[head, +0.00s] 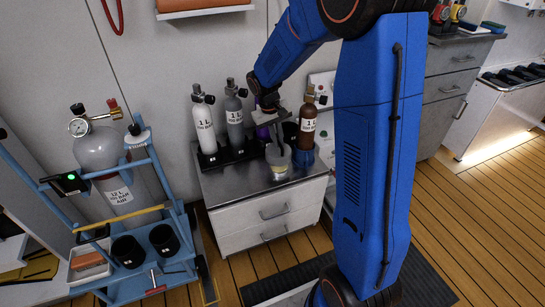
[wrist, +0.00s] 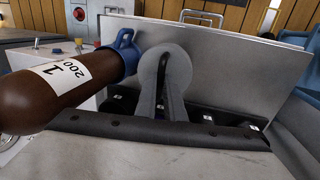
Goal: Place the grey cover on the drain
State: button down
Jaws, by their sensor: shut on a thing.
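My gripper (head: 274,134) is over the front of the low grey cabinet's top, in the middle of the head view. It is shut on a grey rounded piece (head: 278,155), which looks like the grey cover. A small pale and yellow round thing (head: 279,173) shows just below the piece. I cannot tell whether they touch. In the wrist view a grey round piece (wrist: 150,68) with long grey prongs stands in the middle, partly hidden. I cannot make out the drain for certain in either view.
A brown bottle (head: 307,130) stands close on the right of my gripper, and it looms large in the wrist view (wrist: 40,95). White (head: 204,125) and grey (head: 235,120) bottles stand behind left. A blue cart (head: 176,275) with a large cylinder is further left.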

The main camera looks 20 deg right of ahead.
aim_at(277, 150)
jog(key=shift+f, duration=3.2)
jog(key=c, duration=2.3)
grip_release()
jog(key=shift+f, duration=0.15)
jog(key=o, duration=0.4)
jog(key=shift+o, duration=0.2)
